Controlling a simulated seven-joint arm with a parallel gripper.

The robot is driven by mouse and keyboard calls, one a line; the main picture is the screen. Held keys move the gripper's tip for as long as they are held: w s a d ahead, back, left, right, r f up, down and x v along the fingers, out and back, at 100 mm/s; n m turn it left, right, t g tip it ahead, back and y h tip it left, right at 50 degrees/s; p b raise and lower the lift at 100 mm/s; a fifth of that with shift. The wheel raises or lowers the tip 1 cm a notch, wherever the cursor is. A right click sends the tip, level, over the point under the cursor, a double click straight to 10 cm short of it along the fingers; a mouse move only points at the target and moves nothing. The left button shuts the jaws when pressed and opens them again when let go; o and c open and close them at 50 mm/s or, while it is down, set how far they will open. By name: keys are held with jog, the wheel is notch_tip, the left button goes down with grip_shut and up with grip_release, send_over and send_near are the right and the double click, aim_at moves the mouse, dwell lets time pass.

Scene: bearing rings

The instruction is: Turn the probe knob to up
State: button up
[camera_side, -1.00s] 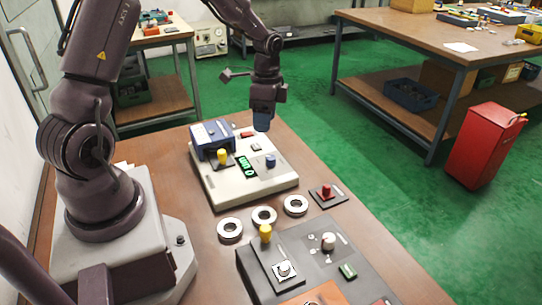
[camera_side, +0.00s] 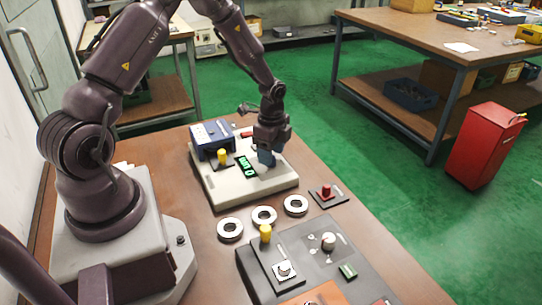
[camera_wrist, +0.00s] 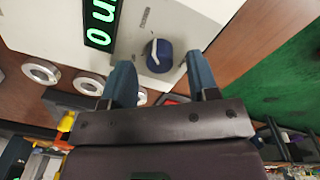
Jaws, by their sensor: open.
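The blue knob (camera_wrist: 158,55) stands on the pale measuring device (camera_side: 215,187), close to its green-lit display (camera_side: 246,166). It has a pale pointer line on top, seen in the wrist view. My gripper (camera_side: 267,158) is open and low over the device, at the knob. In the wrist view my gripper's two blue-grey fingers (camera_wrist: 160,72) point toward the knob, one to each side and apart from it. In the side view the gripper hides the knob. I cannot tell exactly how high the fingertips are above it.
A blue box (camera_side: 211,138) and a yellow knob (camera_side: 222,156) are on the device's left. Three metal rings (camera_side: 264,216) lie in front. A red button on a plate (camera_side: 326,192) is to the right. A dark control panel (camera_side: 253,262) stands nearest the camera.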

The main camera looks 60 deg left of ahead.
jog(key=shift+f, duration=0.9)
jog(key=shift+c, duration=0.4)
jog(key=c, duration=0.8)
jog(key=shift+c, duration=0.2)
